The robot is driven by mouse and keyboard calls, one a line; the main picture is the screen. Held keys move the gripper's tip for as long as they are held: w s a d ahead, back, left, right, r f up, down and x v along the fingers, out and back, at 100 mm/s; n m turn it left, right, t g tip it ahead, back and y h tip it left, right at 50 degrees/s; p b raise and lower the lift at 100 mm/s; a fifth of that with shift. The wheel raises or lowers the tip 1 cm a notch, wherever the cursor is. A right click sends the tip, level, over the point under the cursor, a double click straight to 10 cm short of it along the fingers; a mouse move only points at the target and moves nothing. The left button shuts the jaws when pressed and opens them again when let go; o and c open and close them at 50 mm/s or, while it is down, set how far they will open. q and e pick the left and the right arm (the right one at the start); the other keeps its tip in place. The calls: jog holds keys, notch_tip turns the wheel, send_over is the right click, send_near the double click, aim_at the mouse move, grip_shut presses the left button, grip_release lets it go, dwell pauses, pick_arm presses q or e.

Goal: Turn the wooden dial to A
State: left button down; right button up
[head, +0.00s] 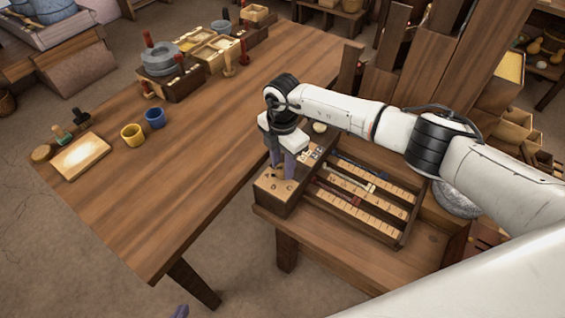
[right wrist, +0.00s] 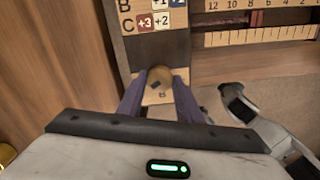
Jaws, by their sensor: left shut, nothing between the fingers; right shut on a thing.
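The wooden dial (right wrist: 160,75) is a round tan knob on a pale lettered plate (right wrist: 157,98) at the end of a dark wooden box. My right gripper (head: 283,172) is over this box in the head view, fingers pointing down. In the right wrist view my right gripper (right wrist: 160,92) has its purple fingers on both sides of the dial, shut on it. Only a purple tip of my left gripper (head: 181,312) shows at the bottom edge.
A rack of numbered sliding scales (head: 360,195) lies right of the dial box on a wooden stand. A long table (head: 190,170) to the left holds yellow and blue cups, a board and a quern (head: 160,60). Its middle is clear.

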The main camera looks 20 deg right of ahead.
aim_at(283, 168)
jog(key=o, duration=1)
jog(key=shift+o, duration=0.2)
notch_tip(283, 168, up, 10)
jog(key=shift+r+b, duration=0.2)
jog(key=shift+b, duration=0.1)
